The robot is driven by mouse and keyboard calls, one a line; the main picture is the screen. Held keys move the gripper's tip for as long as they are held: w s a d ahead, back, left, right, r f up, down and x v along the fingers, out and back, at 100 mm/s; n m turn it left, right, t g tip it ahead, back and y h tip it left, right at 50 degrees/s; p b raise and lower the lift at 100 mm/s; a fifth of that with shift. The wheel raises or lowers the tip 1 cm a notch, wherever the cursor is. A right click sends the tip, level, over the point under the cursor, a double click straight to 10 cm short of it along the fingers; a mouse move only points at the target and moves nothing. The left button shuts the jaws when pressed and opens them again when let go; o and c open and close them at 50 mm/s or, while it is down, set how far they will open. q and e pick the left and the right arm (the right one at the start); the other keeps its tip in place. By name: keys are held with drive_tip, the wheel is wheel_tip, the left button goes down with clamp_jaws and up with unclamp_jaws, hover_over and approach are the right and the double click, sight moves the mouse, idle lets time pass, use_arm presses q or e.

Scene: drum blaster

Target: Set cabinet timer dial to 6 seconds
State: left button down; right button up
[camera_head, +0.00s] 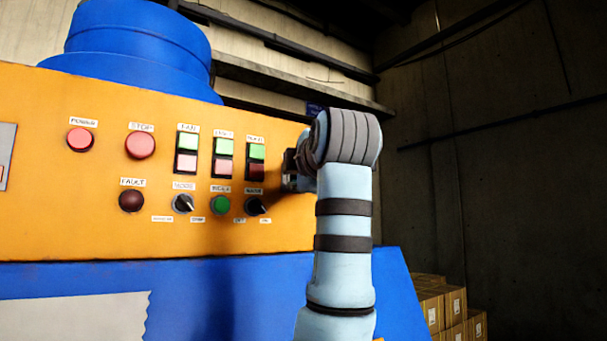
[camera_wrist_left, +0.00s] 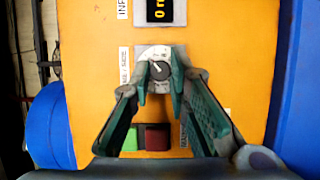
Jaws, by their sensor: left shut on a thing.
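The timer dial (camera_wrist_left: 159,70) is a small dark round knob on a pale scale plate (camera_wrist_left: 152,51) in the left wrist view. A light pointer mark on it leans to the upper left; the scale numbers are too small to read. My left gripper (camera_wrist_left: 161,84) has its two green fingertips on either side of the knob, shut on it. In the head view my left gripper (camera_head: 292,168) is at the right part of the orange panel (camera_head: 60,225), mostly hidden by my own wrist, which also hides the dial. My right gripper is not in view.
A dark display (camera_wrist_left: 160,10) with yellow characters sits beyond the dial. A green button (camera_wrist_left: 128,139) and a dark red button (camera_wrist_left: 157,139) are on the near side. The panel also carries a stop button (camera_head: 140,145) and selector knobs. Cardboard boxes (camera_head: 440,305) stand behind right.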

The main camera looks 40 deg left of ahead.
use_arm(q)
drive_tip(key=shift+r, duration=0.1)
drive_tip(key=c, duration=1.7)
unclamp_jaws()
drive_tip(key=shift+o, duration=0.9)
drive_tip(key=shift+a, duration=0.3)
drive_tip(key=v, duration=1.2)
